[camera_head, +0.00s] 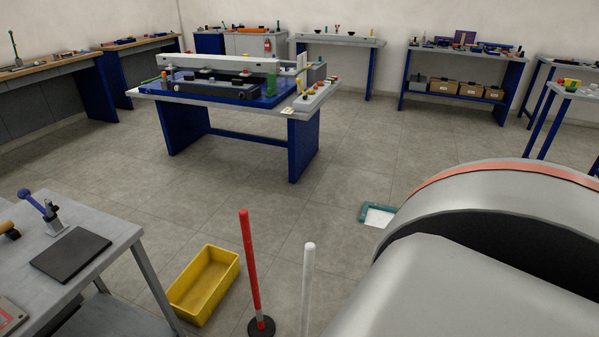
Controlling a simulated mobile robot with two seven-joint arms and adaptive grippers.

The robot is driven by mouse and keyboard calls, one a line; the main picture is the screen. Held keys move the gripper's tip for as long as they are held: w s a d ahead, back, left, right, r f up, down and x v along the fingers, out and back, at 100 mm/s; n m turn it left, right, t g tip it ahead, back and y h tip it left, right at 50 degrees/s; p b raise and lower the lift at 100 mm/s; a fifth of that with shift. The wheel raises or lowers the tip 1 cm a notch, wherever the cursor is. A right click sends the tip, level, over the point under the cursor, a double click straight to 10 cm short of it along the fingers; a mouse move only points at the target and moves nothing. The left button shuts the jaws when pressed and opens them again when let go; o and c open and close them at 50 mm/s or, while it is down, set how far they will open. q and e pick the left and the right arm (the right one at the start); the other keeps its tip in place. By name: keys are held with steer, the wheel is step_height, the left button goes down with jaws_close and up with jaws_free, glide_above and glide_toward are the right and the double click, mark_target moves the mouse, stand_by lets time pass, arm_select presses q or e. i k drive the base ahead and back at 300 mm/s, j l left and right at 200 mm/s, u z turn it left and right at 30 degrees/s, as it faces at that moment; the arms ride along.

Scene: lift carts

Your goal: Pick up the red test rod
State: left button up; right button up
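The red test rod (251,262) stands upright at the lower middle of the head view, on a round black base (261,327). It has a lighter band near its lower end. A white rod (308,290) stands upright to its right, apart from it, and its lower end is cut off by the frame edge. A large grey arm link of mine fills the lower right. Neither of my grippers shows in this view.
A yellow bin (204,284) sits on the floor left of the red rod. A grey workbench (100,228) stands at the lower left. A blue-legged table (222,103) stands beyond, with open tiled floor between. A teal-edged tray (378,215) lies on the floor to the right.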

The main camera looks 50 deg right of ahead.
mark_target(262, 324)
steer(key=z, duration=1.2)
steer(key=j+z, duration=0.35)
steer(key=j, duration=0.65)
